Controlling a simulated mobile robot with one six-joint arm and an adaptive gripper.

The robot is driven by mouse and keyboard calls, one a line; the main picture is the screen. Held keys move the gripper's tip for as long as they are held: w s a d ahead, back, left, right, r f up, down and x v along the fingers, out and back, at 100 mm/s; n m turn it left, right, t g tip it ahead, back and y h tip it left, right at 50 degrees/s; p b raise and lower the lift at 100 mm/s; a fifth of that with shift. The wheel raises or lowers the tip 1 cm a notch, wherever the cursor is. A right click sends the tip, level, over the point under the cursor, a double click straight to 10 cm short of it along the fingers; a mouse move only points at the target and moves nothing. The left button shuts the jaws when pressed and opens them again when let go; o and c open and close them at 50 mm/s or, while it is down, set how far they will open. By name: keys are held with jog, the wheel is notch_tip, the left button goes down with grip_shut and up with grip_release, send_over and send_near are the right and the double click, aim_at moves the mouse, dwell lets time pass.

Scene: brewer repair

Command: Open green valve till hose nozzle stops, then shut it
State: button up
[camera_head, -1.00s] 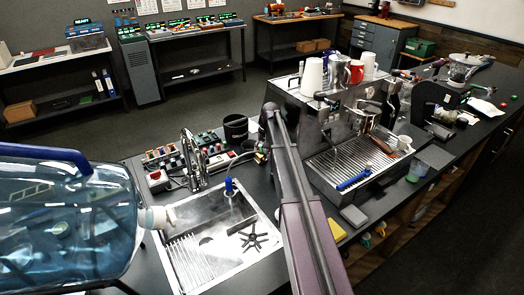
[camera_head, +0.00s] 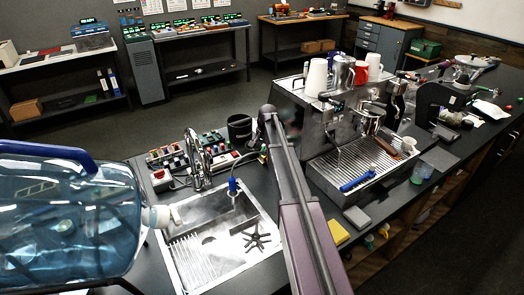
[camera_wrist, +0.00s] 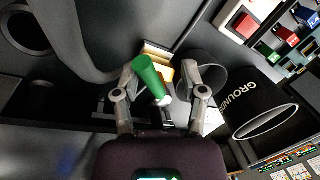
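A green valve handle (camera_wrist: 152,78) shows in the wrist view, standing out toward the camera. My gripper (camera_wrist: 158,80) is open around it, with one finger on each side and visible gaps between the fingers and the handle. In the head view the blue hose nozzle (camera_head: 233,187) hangs at the back edge of the metal sink (camera_head: 190,262), with a grey hose above it. Whether water flows from it is too small to tell. My arm hides much of the counter behind the sink, and my gripper is not clear there.
A black grounds bin (camera_head: 239,128) stands behind the sink; its lettering shows in the wrist view (camera_wrist: 262,115). The tap (camera_head: 197,160) and a control panel (camera_head: 205,143) are close by. The espresso machine (camera_head: 322,130) stands right of my arm. A blue water bottle (camera_head: 70,225) fills the left.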

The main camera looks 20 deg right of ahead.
notch_tip(320, 180, up, 14)
jog(key=m+h+p, duration=0.1)
jog(key=m+p, duration=0.6)
jog(key=p, duration=0.7)
jog(key=s+a+f+n+b, duration=0.3)
jog(key=s+a+n, duration=0.1)
jog(key=s, duration=0.5)
jog(key=s+a+f+n+g+b, duration=0.1)
jog(key=s+a+f+n+b, duration=0.3)
jog(key=s, duration=0.6)
jog(key=s+a+f+n+b, duration=0.4)
jog(key=s+a+n, duration=0.2)
jog(key=s, duration=0.3)
jog(key=shift+s+f+h, duration=0.15)
jog(key=shift+h, duration=0.15)
jog(key=shift+a, duration=0.1)
jog(key=shift+s, duration=0.1)
jog(key=c, duration=0.4)
jog(key=s, duration=0.1)
jog(key=s+f+n+b, duration=0.1)
jog(key=s+a+n, duration=0.1)
jog(key=shift+s+f+g, duration=0.25)
jog(key=shift+s+g, duration=0.05)
grip_shut()
jog(key=shift+s+a, duration=0.1)
jog(key=shift+s, duration=0.1)
